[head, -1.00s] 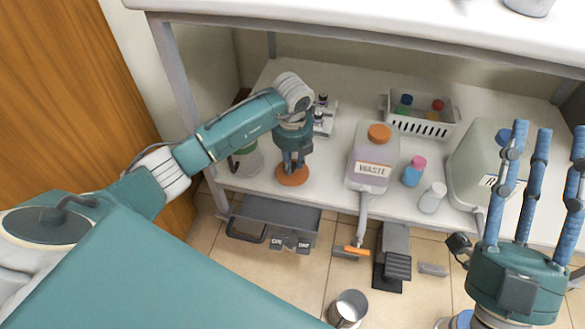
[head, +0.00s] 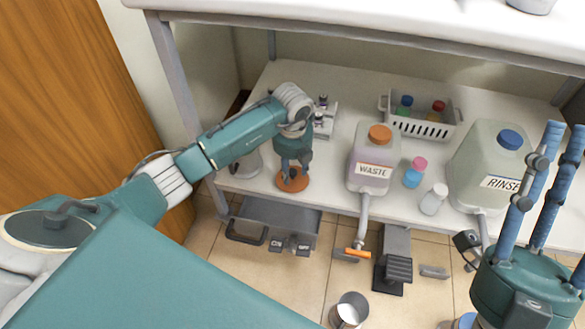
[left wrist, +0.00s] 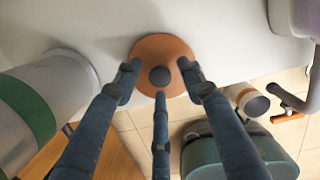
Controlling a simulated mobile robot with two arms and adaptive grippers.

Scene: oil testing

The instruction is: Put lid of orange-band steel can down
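The lid (head: 292,181) is an orange disc on the front left of the white lower shelf. In the left wrist view the lid (left wrist: 147,52) shows its dark grey knob (left wrist: 160,76). My left gripper (head: 293,171) is just above it; its three fingers (left wrist: 159,84) are spread around the knob, with gaps visible between fingers and knob. An open steel can (head: 348,311) stands on the floor; a can with an orange-brown band (left wrist: 238,94) shows in the left wrist view.
A green-banded can (left wrist: 28,108) stands beside my left gripper. The waste jug (head: 375,158), small bottles (head: 433,200), white basket (head: 423,122) and rinse jug (head: 487,160) are to the right. A grey tray (head: 275,216) hangs below the shelf edge.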

